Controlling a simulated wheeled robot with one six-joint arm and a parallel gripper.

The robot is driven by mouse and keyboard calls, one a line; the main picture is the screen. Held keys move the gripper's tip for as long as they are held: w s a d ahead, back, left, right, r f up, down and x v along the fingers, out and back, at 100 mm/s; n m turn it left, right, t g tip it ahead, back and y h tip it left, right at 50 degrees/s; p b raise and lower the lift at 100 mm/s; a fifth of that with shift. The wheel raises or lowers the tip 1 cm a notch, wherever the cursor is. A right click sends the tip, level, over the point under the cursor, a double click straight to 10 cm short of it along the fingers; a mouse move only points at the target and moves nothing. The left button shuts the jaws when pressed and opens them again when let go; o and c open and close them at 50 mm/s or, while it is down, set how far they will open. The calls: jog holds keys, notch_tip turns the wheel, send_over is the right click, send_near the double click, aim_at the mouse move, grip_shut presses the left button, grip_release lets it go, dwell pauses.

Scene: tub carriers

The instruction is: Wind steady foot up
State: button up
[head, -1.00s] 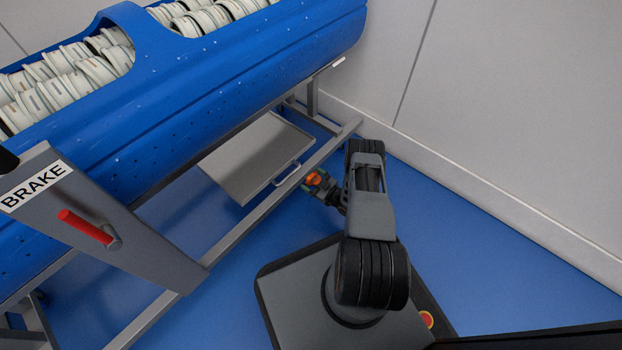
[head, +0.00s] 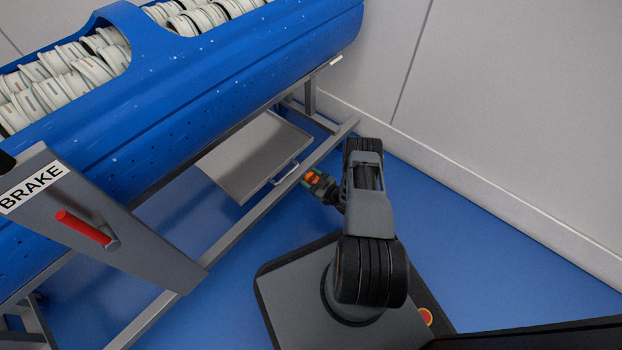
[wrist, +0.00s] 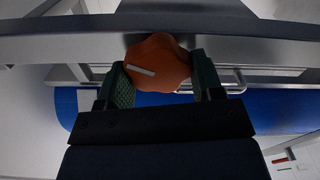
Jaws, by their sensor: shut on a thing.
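An orange lobed knob (wrist: 158,62) with a pale line on its face sits at the carrier's lower frame rail. My gripper (wrist: 160,76) has its green-padded fingers on either side of the knob and is shut on it. In the head view the knob (head: 312,177) is a small orange spot, mostly covered by my gripper (head: 318,182), beside the grey rail (head: 285,185). The foot itself and its height off the floor are hidden.
The blue tub (head: 200,90) full of pale ring-shaped parts lies above. A grey tray (head: 255,155) with a handle sits under it. A BRAKE post (head: 130,240) with a red lever (head: 82,226) stands at left. A wall (head: 510,120) closes the right; blue floor (head: 480,240) between is clear.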

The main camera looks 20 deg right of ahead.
jog(key=m, duration=0.5)
jog(key=shift+w+d+m, duration=0.1)
jog(key=shift+d+m, duration=0.1)
jog(key=shift+m, duration=0.1)
jog(key=m, duration=0.4)
jog(key=shift+d, duration=0.1)
jog(key=m, duration=0.5)
jog(key=shift+w+d+f, duration=0.1)
jog(key=shift+f, duration=0.05)
jog(key=shift+f+m, duration=0.15)
jog(key=shift+m, duration=2.25)
jog(key=o, duration=0.9)
